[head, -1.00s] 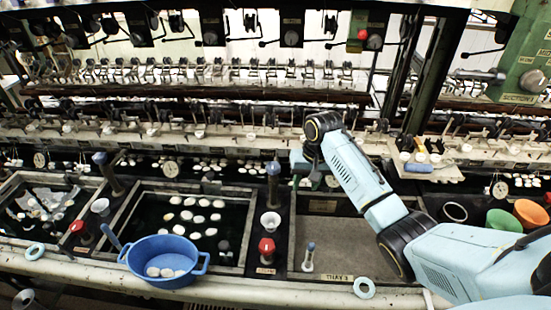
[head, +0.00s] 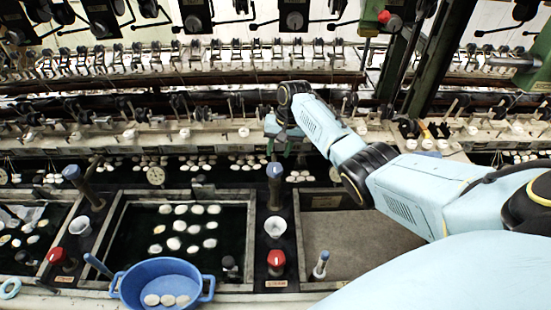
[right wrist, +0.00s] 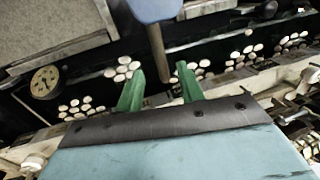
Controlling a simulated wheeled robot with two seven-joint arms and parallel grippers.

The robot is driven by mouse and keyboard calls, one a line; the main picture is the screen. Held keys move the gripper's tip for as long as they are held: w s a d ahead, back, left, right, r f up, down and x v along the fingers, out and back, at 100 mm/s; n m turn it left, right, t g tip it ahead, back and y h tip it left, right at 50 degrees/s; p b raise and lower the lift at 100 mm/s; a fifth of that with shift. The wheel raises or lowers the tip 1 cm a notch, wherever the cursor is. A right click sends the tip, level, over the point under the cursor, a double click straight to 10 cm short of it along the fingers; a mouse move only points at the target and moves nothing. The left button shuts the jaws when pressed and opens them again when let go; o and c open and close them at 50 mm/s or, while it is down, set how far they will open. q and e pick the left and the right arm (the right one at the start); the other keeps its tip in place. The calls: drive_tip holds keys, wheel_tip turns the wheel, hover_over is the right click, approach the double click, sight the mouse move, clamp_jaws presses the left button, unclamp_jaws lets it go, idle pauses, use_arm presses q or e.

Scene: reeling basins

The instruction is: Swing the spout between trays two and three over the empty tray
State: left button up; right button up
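The spout between trays two and three is a dark post with a blue cap (head: 274,172), standing on the divider. In the right wrist view its blue top (right wrist: 155,8) and brown pipe (right wrist: 159,52) lie just beyond the fingers. My right gripper (head: 284,149) is just behind and above the cap in the head view. Its two green fingers (right wrist: 158,80) are apart with nothing between them; I cannot tell whether one touches the spout. The empty tray (head: 345,245) has a bare grey floor, partly hidden by my right arm. The neighbouring tray (head: 180,260) holds white cocoons. My left gripper is out of view.
A blue basin (head: 160,270) with a few cocoons sits at the front. A white cup (head: 275,227) and a red knob (head: 276,258) stand on the divider. A second blue-capped spout (head: 72,172) stands further left. The reeling rail (head: 200,135) runs behind.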

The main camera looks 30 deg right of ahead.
drive_tip(key=f, duration=0.3)
drive_tip(key=shift+w+a+f+b, duration=0.2)
drive_tip(key=shift+a+f+b, duration=0.1)
drive_tip(key=shift+f+b, duration=0.05)
drive_tip(key=shift+w+f, duration=0.1)
drive_tip(key=shift+f, duration=0.2)
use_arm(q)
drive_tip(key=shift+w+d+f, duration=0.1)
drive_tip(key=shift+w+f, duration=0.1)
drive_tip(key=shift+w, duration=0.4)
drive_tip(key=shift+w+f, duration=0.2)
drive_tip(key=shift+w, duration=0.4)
use_arm(e)
clamp_jaws()
